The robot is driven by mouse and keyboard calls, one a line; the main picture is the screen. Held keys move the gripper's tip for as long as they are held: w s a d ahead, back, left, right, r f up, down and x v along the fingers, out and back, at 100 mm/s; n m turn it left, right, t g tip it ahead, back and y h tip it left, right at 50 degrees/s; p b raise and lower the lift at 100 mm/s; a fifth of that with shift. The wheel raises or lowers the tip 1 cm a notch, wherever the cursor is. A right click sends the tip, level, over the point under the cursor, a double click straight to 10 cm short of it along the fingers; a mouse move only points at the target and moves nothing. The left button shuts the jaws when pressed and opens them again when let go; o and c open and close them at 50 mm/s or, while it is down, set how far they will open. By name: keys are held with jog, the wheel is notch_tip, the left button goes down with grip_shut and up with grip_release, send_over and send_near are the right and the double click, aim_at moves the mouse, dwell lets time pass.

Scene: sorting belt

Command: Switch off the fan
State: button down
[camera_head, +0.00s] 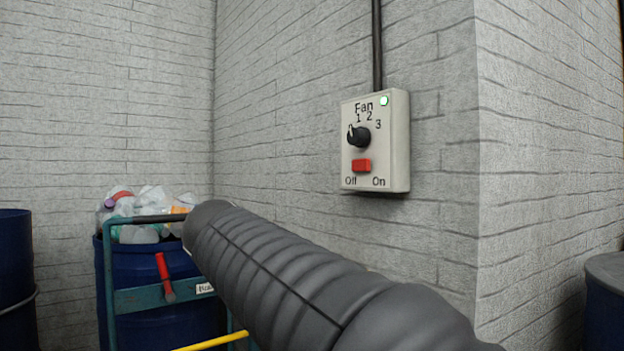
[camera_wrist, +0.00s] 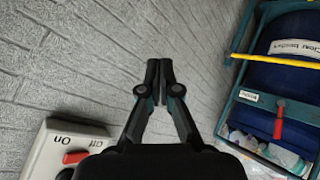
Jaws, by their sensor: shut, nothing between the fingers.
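The fan control box (camera_head: 402,150) is a pale box on the brick wall in the head view. It has a black knob (camera_head: 358,137) with marks 1, 2 and 3, and a lit green lamp (camera_head: 384,101). Its red switch (camera_head: 361,165) sits above the words Off and On; I cannot tell its position for sure. In the wrist view the box (camera_wrist: 42,150) and red switch (camera_wrist: 75,157) are at the lower left, partly cut off. My gripper (camera_wrist: 158,65) is shut and empty, beside the box and apart from it. My arm hides it in the head view.
A blue barrel (camera_head: 150,265) with plastic waste stands in a teal frame (camera_head: 108,240) with a red handle (camera_head: 164,273) at the left. Other blue barrels (camera_head: 15,270) stand at both sides. A wall corner lies right of the box. The wall around it is clear.

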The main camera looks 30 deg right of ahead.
aim_at(366, 170)
jog(key=w+d+r+m+g+h, duration=0.2)
jog(key=r+m, duration=0.5)
jog(key=r, duration=0.4)
jog(key=w+d+r+m+g+h, duration=0.1)
jog(key=w+r+m+g+h, duration=0.4)
jog(key=r, duration=0.6)
jog(key=shift+w+d+r+m+h, duration=0.2)
jog(key=shift+w+d+m+h, duration=0.2)
jog(key=shift+m+h, duration=0.7)
jog(key=shift+d, duration=0.15)
jog(key=d, duration=0.4)
jog(key=s+d, duration=0.1)
jog(key=d, duration=0.8)
jog(key=shift+s+d, duration=0.35)
jog(key=shift+s, duration=0.05)
jog(key=shift+a+f, duration=0.1)
